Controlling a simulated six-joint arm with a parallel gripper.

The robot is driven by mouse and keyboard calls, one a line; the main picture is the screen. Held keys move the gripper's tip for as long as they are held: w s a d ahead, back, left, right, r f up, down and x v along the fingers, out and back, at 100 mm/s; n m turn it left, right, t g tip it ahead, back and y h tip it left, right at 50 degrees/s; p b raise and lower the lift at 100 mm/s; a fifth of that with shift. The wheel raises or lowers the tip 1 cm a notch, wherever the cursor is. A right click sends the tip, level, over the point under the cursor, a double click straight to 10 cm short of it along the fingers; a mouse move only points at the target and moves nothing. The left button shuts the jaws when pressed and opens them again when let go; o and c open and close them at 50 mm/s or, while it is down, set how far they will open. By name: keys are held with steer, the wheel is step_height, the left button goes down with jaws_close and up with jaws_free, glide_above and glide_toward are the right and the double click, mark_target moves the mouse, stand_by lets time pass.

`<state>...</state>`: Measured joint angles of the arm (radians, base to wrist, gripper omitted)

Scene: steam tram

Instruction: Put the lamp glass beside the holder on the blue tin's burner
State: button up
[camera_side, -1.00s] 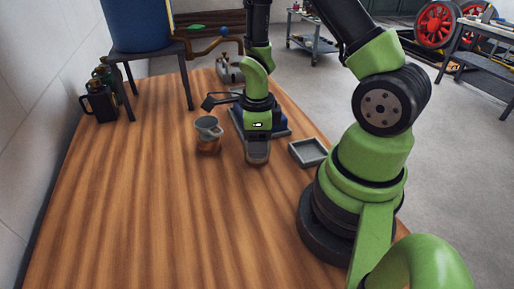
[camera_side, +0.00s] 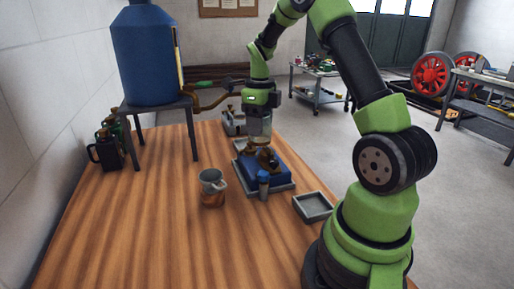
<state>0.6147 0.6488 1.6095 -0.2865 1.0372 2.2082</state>
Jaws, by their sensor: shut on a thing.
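The blue tin (camera_side: 278,172) sits on a grey tray (camera_side: 284,189) in the middle of the table. A dark, brassy fitting, which looks like its burner (camera_side: 268,157), is on top. My gripper (camera_side: 260,146) points down just above the tin, close to this fitting, and is shut. The pale, see-through shape at its jaws appears to be the lamp glass, but its outline is hard to make out. I cannot tell whether it touches the burner. A small blue bottle-like piece (camera_side: 263,184) stands at the tin's near side. I cannot pick out the holder for certain.
A grey mug with a copper-coloured base (camera_side: 212,189) stands left of the tin. A blue tank (camera_side: 150,55) on a dark stand and dark jugs (camera_side: 105,150) are at the left. The front of the table is clear.

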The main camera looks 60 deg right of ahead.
mark_target(267, 140)
steer(key=d, duration=0.1)
steer(key=d+r+m, duration=0.1)
steer(key=d, duration=0.1)
steer(key=d+m, duration=0.1)
steer(key=d, duration=0.1)
steer(key=shift+w+r, duration=0.1)
steer(key=shift+r, duration=0.2)
steer(key=shift+a+f, duration=0.1)
steer(key=shift+f, duration=2)
steer(key=shift+f, duration=2.6)
steer(key=o, duration=1)
steer(key=shift+r, duration=0.15)
step_height(267, 140, up, 10)
steer(key=shift+f, duration=0.15)
